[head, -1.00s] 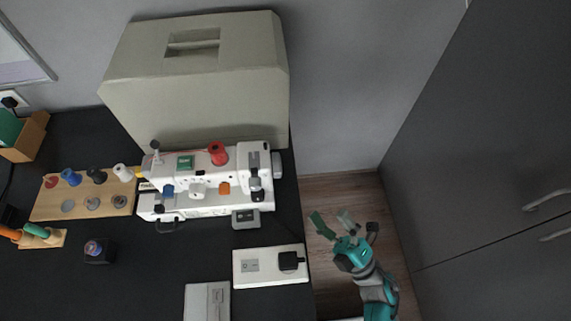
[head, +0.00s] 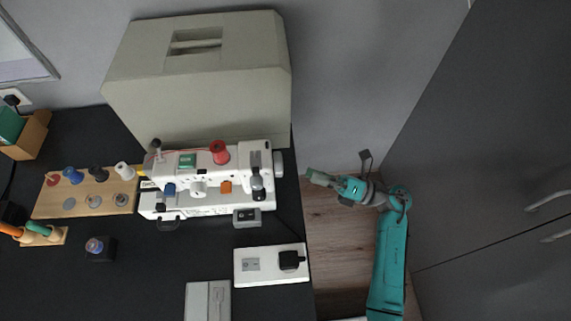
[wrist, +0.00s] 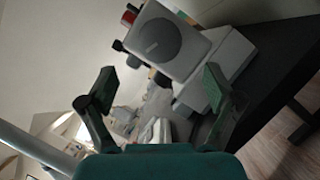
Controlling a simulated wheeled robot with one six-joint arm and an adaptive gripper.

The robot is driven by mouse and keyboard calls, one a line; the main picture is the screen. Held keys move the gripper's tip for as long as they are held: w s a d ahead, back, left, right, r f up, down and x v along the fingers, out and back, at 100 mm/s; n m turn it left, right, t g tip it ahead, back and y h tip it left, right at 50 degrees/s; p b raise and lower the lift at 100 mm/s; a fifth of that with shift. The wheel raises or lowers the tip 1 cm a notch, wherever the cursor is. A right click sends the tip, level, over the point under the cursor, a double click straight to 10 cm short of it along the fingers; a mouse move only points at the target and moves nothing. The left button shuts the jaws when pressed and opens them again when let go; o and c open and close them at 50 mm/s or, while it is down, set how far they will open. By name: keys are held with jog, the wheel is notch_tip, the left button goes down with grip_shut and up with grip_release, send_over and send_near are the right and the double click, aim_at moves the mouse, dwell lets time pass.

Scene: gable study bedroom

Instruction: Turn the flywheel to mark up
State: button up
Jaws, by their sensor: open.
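The white sewing machine (head: 206,205) stands on the black table, with a red spool on top. Its flywheel (head: 278,163) sticks out at the right end.
A large beige case (head: 200,90) stands behind the machine. A white power strip (head: 246,279) with a black plug lies at the table's front right. A spool rack (head: 90,208) stands left. Floor is free right of the table, up to dark cabinets (head: 500,180).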

aim_at(278, 164)
jog(key=x, duration=0.7)
jog(key=shift+a, duration=0.3)
jog(key=shift+w, duration=0.1)
jog(key=c, duration=1.1)
